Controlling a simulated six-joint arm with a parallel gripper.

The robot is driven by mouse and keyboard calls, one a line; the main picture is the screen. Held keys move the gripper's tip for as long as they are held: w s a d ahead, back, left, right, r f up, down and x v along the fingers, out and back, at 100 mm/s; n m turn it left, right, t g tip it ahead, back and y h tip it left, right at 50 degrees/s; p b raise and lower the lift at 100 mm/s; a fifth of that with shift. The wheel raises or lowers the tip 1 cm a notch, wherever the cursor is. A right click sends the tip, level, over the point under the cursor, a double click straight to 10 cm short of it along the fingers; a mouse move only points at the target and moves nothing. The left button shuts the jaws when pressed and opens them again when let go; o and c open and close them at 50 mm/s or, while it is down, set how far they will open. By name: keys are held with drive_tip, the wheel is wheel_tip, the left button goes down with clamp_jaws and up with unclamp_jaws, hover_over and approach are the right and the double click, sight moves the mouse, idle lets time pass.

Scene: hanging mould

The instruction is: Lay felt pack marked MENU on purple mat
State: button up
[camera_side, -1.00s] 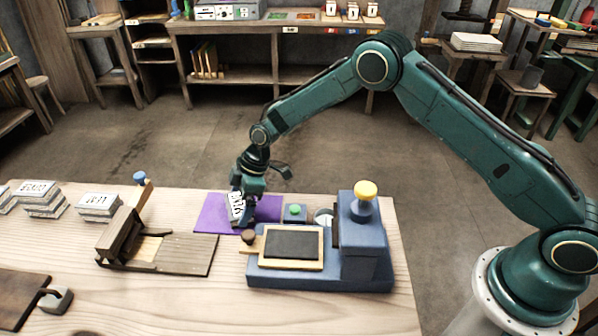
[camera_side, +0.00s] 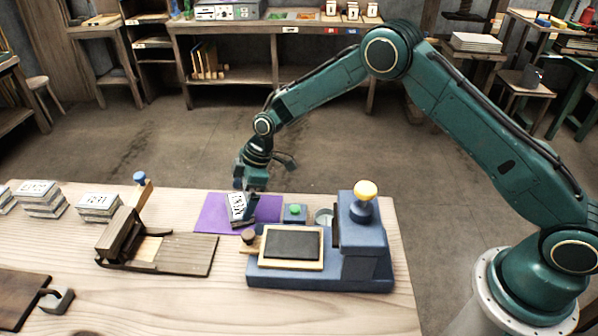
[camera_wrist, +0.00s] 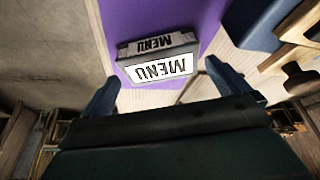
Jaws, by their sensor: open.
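The felt pack marked MENU (camera_side: 238,207) lies on the purple mat (camera_side: 212,214), near the mat's middle in the side view. In the wrist view the pack (camera_wrist: 160,68) shows its white label, with the word MENU on it, and the purple mat (camera_wrist: 150,15) is around and beyond it. My gripper (camera_side: 250,196) is just above the pack, and its fingers are spread. In the wrist view my gripper (camera_wrist: 165,85) has one fingertip on each side of the pack, with gaps showing.
A blue press with a yellow knob (camera_side: 366,190) and a framed dark plate (camera_side: 291,245) stand close to the mat's right and front. A green button box (camera_side: 295,213) is beside the mat. A wooden jig (camera_side: 150,245) and other packs (camera_side: 98,206) are to the left.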

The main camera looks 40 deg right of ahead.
drive_tip(key=v, duration=0.9)
drive_tip(key=shift+d+r, duration=0.15)
drive_tip(key=shift+r, duration=0.05)
drive_tip(key=shift+s+r, duration=0.15)
drive_tip(key=s+d+r+m+t+h, duration=0.1)
drive_tip(key=s+d+r+m, duration=0.3)
drive_tip(key=s+r, duration=0.5)
drive_tip(key=s+d+r+m+t+h, duration=0.1)
drive_tip(key=s+d+r+m, duration=0.1)
drive_tip(key=s+d+r, duration=0.65)
drive_tip(key=s+d+r+m+t+h, duration=0.1)
drive_tip(key=s+m, duration=0.2)
drive_tip(key=s, duration=0.7)
drive_tip(key=s+d+r+m+t+h, duration=0.1)
drive_tip(key=s+m, duration=0.3)
drive_tip(key=s, duration=0.6)
drive_tip(key=shift+s+d+r+m, duration=0.3)
drive_tip(key=shift+d+r, duration=0.25)
drive_tip(key=shift+d, duration=0.05)
